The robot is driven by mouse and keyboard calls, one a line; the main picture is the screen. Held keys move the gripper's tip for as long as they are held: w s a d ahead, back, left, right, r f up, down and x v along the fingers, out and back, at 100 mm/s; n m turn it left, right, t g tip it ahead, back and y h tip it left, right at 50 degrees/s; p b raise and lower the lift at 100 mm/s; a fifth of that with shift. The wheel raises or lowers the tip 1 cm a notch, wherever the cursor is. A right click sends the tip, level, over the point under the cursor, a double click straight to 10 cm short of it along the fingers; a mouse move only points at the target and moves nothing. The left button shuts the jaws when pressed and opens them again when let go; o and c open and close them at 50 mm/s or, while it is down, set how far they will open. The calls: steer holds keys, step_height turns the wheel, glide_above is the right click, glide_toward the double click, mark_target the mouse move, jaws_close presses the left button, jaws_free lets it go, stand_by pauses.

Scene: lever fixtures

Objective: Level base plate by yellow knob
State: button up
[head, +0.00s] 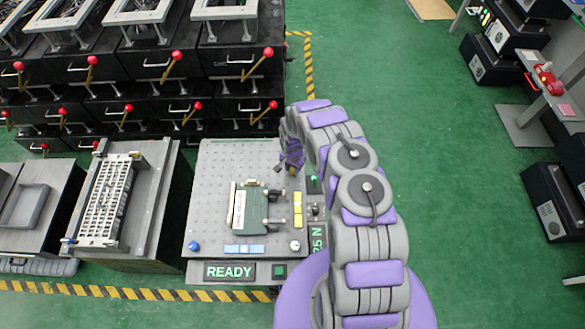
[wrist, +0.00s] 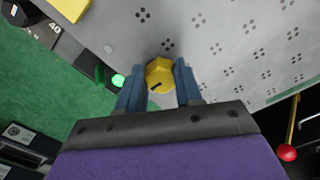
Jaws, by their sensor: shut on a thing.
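The base plate (head: 225,160) is a grey plate with a pattern of small holes, left of my arm in the head view. It also fills much of the wrist view (wrist: 225,60). The yellow knob (wrist: 160,70) is at the plate's edge, with a dark mark on its face. In the head view the yellow knob (head: 292,171) is small and partly hidden by my gripper (head: 291,160). In the wrist view the two blue-grey fingers of my gripper (wrist: 159,80) are shut on the knob, one on each side. Whether the plate is level is too small to tell.
A green device (head: 252,212) with clamps sits on the plate. A yellow vial strip (head: 298,209) and a blue one (head: 245,249) lie along its edges. A blue knob (head: 194,246) and a white knob (head: 295,245) mark the front corners. A panel (head: 229,271) reads READY.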

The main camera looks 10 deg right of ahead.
steer(key=n+p, duration=0.3)
steer(key=n, duration=0.1)
steer(key=shift+d+r+n, duration=0.1)
steer(key=shift+r+n, duration=0.05)
steer(key=shift+n, duration=0.15)
steer(key=n+p, duration=0.2)
steer(key=n, duration=0.2)
steer(key=shift+d+n, duration=0.15)
steer(key=shift+n, duration=0.15)
steer(key=n, duration=0.2)
steer(key=shift+d+n+p, duration=0.1)
steer(key=shift+n+p, duration=0.25)
steer(key=shift+n, duration=0.05)
steer(key=n, duration=0.3)
steer(key=shift+d+n, duration=0.15)
steer(key=shift+n, duration=0.15)
steer(key=shift+w+n, duration=0.15)
steer(key=shift+n, duration=1.85)
steer(key=o, duration=1)
steer(key=shift+d, duration=0.1)
